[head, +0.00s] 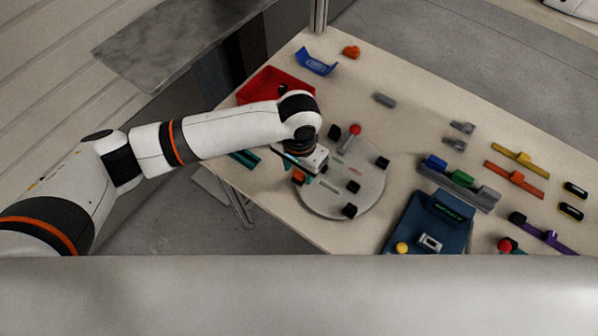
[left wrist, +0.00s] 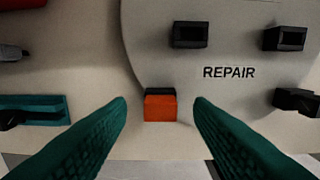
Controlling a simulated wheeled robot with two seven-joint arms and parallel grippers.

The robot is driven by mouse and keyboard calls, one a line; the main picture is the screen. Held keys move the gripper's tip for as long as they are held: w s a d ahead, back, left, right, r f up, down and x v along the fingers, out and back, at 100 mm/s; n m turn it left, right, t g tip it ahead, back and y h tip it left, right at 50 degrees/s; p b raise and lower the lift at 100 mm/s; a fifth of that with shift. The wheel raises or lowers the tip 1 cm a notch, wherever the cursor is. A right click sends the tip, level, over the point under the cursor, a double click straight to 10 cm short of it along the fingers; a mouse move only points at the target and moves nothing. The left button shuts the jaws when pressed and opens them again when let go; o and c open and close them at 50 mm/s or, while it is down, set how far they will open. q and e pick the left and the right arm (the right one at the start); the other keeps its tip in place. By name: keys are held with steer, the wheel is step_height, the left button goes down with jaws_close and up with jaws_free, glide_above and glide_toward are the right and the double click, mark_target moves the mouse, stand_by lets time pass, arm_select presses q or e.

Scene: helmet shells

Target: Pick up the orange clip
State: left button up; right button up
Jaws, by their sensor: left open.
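An orange clip (left wrist: 160,107) with a dark back part sits at the near edge of a round grey plate (left wrist: 150,40) in the left wrist view. In the head view a small orange piece (head: 298,176) shows at the plate's left edge, partly covered by my gripper. My left gripper (head: 301,171) is open over that edge. In the left wrist view its two teal fingers (left wrist: 160,104) stand on either side of the clip with gaps, holding nothing. I cannot tell the height left between fingertips and clip. My right gripper is not in view.
Black blocks (head: 353,187) and a red-knobbed lever (head: 354,130) stand on the round plate. A red tray (head: 277,84) lies behind my arm. Another orange piece (head: 351,52) lies far back. A blue tray (head: 410,215) and coloured strips fill the right side. The table edge is close.

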arm_select(q)
steer(key=shift+f, duration=0.35)
steer(key=shift+c, duration=0.6)
jaws_close()
steer(key=shift+r, duration=0.1)
